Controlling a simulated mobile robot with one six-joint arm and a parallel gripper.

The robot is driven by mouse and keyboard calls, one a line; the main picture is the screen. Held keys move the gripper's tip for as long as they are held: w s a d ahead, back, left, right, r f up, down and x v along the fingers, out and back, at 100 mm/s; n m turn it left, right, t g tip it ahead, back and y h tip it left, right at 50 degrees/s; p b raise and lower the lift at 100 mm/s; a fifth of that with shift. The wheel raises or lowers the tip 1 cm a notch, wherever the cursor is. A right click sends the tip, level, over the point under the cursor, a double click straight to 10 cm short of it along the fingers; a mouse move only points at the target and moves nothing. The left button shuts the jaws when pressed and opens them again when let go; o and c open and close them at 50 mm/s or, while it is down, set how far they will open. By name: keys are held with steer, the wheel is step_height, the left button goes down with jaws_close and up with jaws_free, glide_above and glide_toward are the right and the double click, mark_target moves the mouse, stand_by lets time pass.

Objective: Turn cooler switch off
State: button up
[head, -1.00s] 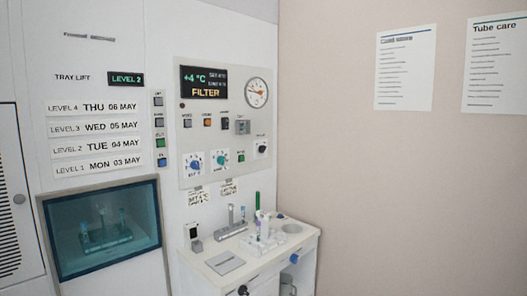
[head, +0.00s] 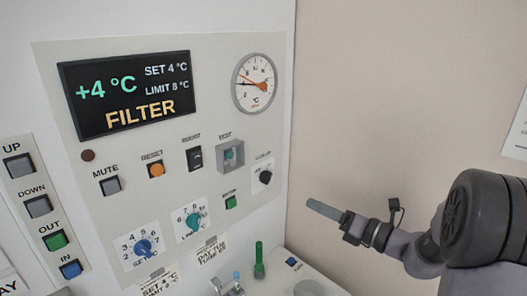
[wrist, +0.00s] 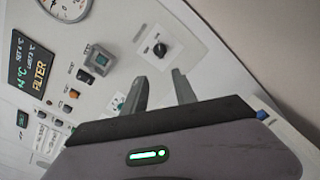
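A black rotary switch (head: 265,177) sits on a white plate at the right of the control panel (head: 80,200). The small label above it is too blurred to read surely; it may be the cooler switch. In the wrist view the rotary switch (wrist: 160,49) shows beyond my gripper's fingers, with a pale mark on it. My gripper (wrist: 159,77) is open and empty, its two fingers apart. In the head view my gripper (head: 316,206) is right of and below the rotary switch, touching nothing visible. It is seen side-on there.
A boxed test button (head: 231,156), black rocker switch (head: 194,158), orange reset button (head: 156,170), green button (head: 230,202) and two dials (head: 143,248) (head: 194,222) are nearby. The display (head: 125,95) reads +4 °C, FILTER. A green tube (head: 259,262) stands below. Space before the right wall is free.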

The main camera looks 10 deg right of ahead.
steer(key=w+d, duration=0.1)
steer(key=b, duration=0.1)
glide_toward(270, 179)
steer(key=shift+m+t, duration=0.3)
steer(key=x, duration=0.7)
steer(key=shift+a+f, duration=0.1)
steer(key=shift+a, duration=0.1)
steer(key=shift+w+a, duration=0.3)
steer(key=shift+w, duration=0.25)
jaws_close()
